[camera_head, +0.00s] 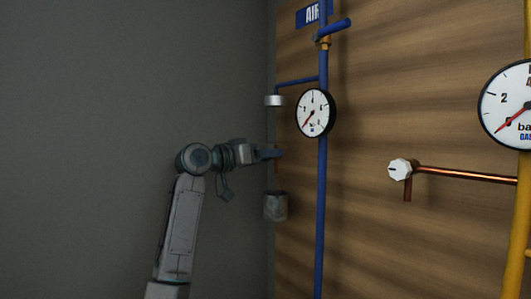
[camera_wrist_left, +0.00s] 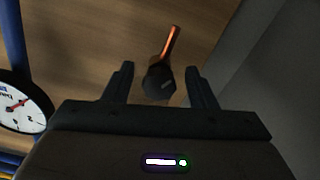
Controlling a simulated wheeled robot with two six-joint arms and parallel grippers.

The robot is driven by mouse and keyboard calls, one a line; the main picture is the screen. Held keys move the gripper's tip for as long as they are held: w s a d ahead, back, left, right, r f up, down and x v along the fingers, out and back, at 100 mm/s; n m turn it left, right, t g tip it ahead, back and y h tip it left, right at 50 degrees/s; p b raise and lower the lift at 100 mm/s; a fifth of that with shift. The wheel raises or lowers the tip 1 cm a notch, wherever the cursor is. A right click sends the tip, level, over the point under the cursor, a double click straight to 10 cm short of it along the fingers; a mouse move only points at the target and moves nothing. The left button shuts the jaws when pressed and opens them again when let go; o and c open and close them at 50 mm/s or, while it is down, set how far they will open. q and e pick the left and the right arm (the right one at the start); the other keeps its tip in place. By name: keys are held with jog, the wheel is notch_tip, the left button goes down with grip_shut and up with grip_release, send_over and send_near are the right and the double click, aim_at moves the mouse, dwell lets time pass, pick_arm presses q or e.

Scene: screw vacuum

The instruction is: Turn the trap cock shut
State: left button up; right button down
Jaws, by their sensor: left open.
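In the left wrist view, a dark faceted knob (camera_wrist_left: 158,82) sits at the end of a short copper pipe (camera_wrist_left: 171,45); it appears to be the trap cock. My left gripper (camera_wrist_left: 160,86) is open, with one finger on each side of the knob and visible gaps; I cannot tell whether the knob lies fully between the fingertips in depth. In the head view my left gripper (camera_head: 272,154) reaches the thin drop line at the left edge of the wooden panel, and the knob is hidden there. My right gripper is not in view.
A grey cup (camera_head: 275,207) hangs below the gripper, and a white cap (camera_head: 274,100) is above it. A blue pipe (camera_head: 321,200) with a gauge (camera_head: 315,113) stands just right. A white knob (camera_head: 399,169) on copper pipe is farther right. The grey wall (camera_head: 100,100) side is clear.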

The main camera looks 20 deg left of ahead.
pick_arm(q)
jog(key=c, duration=0.7)
jog(key=shift+c, duration=1.4)
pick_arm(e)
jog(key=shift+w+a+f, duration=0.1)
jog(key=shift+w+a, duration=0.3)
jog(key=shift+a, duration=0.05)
